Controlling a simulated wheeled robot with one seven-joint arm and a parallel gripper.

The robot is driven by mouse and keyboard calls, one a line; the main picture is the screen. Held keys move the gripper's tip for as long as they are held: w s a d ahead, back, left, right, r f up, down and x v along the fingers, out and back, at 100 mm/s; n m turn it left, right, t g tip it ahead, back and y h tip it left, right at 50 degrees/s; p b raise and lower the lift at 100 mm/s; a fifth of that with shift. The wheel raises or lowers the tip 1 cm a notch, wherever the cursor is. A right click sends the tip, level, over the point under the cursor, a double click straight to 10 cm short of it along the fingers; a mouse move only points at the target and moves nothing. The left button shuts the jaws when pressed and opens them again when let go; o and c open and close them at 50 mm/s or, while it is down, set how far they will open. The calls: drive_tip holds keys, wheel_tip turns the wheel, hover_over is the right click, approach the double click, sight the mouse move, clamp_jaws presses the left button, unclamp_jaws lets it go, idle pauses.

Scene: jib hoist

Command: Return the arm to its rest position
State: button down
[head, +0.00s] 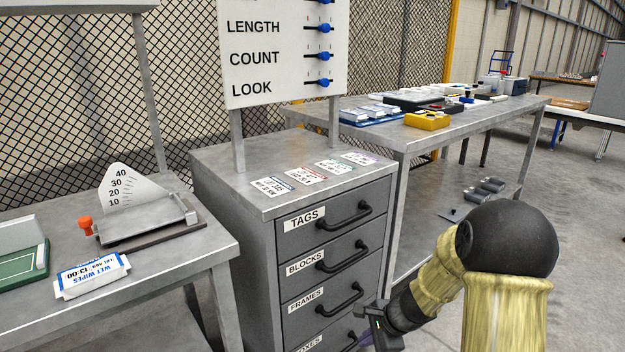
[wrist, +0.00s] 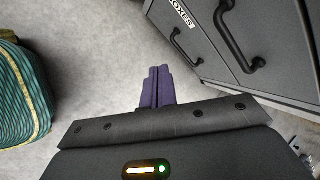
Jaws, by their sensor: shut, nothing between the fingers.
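My arm is bent at the lower right of the head view, with pale yellow sleeves on its links and a dark round joint. My gripper (head: 366,340) is low in front of the drawer cabinet (head: 235,210), by its lowest drawers, and partly cut off by the picture's bottom edge. In the wrist view the two purple fingers of my gripper (wrist: 156,88) are together and empty, pointing over bare floor beside the drawer labelled BOXES (wrist: 200,40). In that view the fingers appear apart from the drawer handle (wrist: 238,40).
A long table (head: 400,140) stands behind right. A green striped object (wrist: 25,95) lies left in the wrist view. Floor is open at right.

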drive_tip(key=s+d+r+n+h+p, duration=0.2)
drive_tip(key=s+r+n+h+p, duration=0.25)
drive_tip(key=s+r+n, duration=1.1)
wheel_tip(320, 180, up, 36)
drive_tip(key=s+p, duration=0.1)
drive_tip(key=p, duration=3.7)
drive_tip(key=shift+s+r+n+g+p, duration=0.2)
drive_tip(key=shift+s+n+g+p, duration=0.1)
drive_tip(key=shift+n+g+p, duration=0.1)
drive_tip(key=shift+s+d, duration=0.1)
